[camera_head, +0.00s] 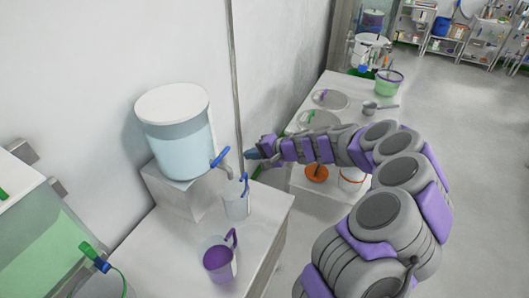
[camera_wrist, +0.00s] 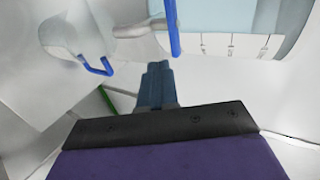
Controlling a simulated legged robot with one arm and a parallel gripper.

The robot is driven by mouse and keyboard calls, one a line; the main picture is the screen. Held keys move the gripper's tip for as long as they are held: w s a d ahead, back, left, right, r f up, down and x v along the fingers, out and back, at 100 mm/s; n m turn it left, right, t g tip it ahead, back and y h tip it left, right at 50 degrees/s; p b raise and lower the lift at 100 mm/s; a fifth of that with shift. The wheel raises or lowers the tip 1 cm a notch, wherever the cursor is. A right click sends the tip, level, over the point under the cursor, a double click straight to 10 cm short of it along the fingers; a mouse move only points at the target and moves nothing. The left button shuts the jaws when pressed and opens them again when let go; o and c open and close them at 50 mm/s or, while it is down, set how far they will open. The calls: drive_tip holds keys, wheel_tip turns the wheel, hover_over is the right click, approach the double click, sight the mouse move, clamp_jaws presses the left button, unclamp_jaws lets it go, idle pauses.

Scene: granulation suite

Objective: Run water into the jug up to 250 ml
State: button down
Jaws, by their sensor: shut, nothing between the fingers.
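A white-lidded tank (camera_head: 180,135) of pale blue water stands on a raised block against the wall. Its tap has a blue lever (camera_head: 220,157) above a grey spout. A clear jug (camera_head: 236,201) with a blue handle stands below the spout; its water level cannot be made out. My gripper (camera_head: 250,155) is shut and empty, just right of the tap and apart from it. In the wrist view my shut fingers (camera_wrist: 157,82) are near the blue lever (camera_wrist: 172,28), with the jug (camera_wrist: 72,30) at upper left and the tank's marked wall (camera_wrist: 235,42) at upper right.
A jug with purple contents (camera_head: 219,262) stands nearer on the same white counter (camera_head: 265,225). A green-tinted container (camera_head: 40,250) is at the left. A second counter with round lids and a green bucket (camera_head: 388,82) lies beyond my arm. Open floor is at the right.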

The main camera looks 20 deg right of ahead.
sight(227, 152)
drive_tip(key=shift+w+a+f+b, duration=0.1)
drive_tip(key=shift+w+a+f, duration=0.2)
drive_tip(key=shift+w+a, duration=0.55)
drive_tip(key=shift+w+a+f+b, duration=0.15)
drive_tip(key=shift+w+a+f, duration=0.15)
drive_tip(key=shift+w+a, duration=0.55)
drive_tip(key=shift+w+a+f+b, duration=0.1)
drive_tip(key=shift+w+a+f, duration=0.2)
drive_tip(key=shift+w+a, duration=0.55)
drive_tip(key=shift+d, duration=0.1)
drive_tip(key=shift+w+d+f+n+g+y, duration=0.1)
drive_tip(key=shift+w+d+n+g+y, duration=0.1)
drive_tip(key=shift+d+n+g+y, duration=0.15)
